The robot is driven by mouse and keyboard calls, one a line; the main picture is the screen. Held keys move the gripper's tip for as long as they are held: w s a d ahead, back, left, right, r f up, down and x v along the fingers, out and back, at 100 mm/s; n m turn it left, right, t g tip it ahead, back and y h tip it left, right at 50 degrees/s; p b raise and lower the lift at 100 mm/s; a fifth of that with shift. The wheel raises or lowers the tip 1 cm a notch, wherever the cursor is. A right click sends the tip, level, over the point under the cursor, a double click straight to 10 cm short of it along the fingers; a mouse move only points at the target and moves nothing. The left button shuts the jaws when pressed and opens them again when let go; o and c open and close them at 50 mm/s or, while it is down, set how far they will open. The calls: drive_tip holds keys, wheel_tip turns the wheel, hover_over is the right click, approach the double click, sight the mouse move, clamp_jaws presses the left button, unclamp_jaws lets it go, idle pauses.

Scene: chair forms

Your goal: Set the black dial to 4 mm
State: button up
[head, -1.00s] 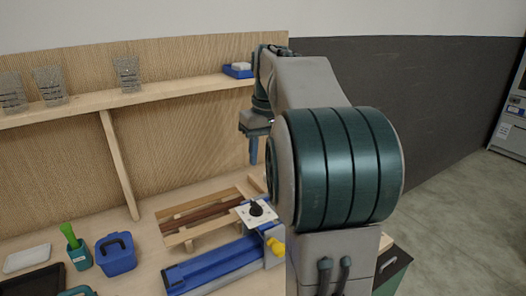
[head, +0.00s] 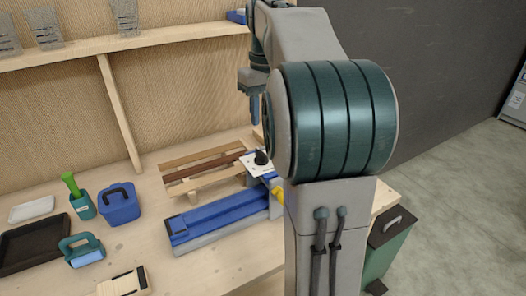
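The black dial (head: 261,157) sits on a white plate (head: 252,168) at the right end of a blue machine (head: 222,217) on the workbench. Its markings are too small to read. My gripper (head: 255,110) points down, above and a little behind the dial, apart from it. The fingers show edge-on and partly behind my arm, so their opening is unclear. My arm hides the area right of the dial.
A rack with wooden strips (head: 200,172) lies behind the blue machine. A blue bin (head: 119,204), a green-handled holder (head: 82,203), a black tray (head: 36,245) and a teal-handled tool (head: 82,250) stand at left. A shelf (head: 150,38) runs above.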

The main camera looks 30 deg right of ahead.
sight(263, 153)
wheel_tip(263, 153, down, 11)
drive_tip(key=shift+a+r+b, duration=0.15)
drive_tip(key=shift+b, duration=0.2)
clamp_jaws()
